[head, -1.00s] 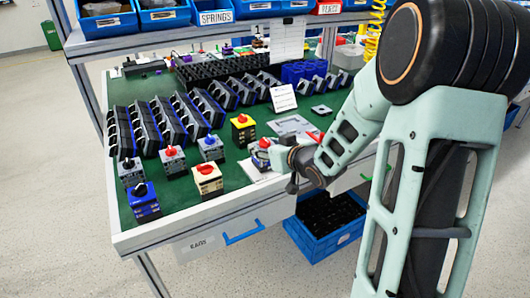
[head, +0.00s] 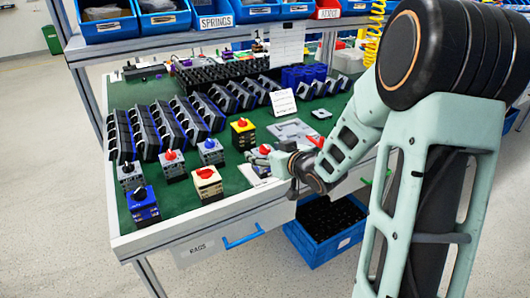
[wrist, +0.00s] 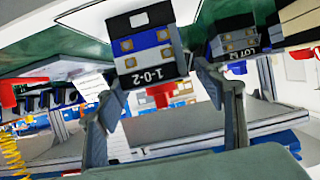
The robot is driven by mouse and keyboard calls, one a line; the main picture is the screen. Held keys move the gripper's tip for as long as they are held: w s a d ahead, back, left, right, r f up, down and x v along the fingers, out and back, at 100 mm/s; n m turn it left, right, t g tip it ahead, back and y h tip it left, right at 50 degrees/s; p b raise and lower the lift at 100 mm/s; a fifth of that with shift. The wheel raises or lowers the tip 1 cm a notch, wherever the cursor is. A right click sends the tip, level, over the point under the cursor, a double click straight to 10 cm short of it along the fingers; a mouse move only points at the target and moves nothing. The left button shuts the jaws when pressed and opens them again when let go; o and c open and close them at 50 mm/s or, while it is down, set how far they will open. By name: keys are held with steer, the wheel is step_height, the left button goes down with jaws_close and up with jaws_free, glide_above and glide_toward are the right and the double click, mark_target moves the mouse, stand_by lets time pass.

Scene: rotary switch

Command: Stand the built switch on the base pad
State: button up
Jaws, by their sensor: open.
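The built switch (wrist: 148,52) shows upside down in the wrist view, with white and blue layers, a "1-0-2" label and a red knob (wrist: 158,96). My gripper (wrist: 160,90) is open, with one finger on each side of the switch's knob end. In the head view, my gripper (head: 262,158) is low over the bench's front right, and the red knob (head: 265,149) shows at its fingers; most of the switch is hidden there. A pale flat pad (head: 252,175) lies under the gripper. I cannot tell whether the switch rests fully on it.
Several other switches stand to the left, including a yellow one (head: 243,134), a cream one (head: 207,184) and a blue one (head: 145,207). Another switch (wrist: 234,45) is close beside in the wrist view. Rows of black parts (head: 160,125) fill the back. A blue crate (head: 325,235) stands below.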

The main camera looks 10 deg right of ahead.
steer(key=p+v, duration=0.3)
steer(key=v, duration=0.9)
steer(key=shift+w, duration=0.15)
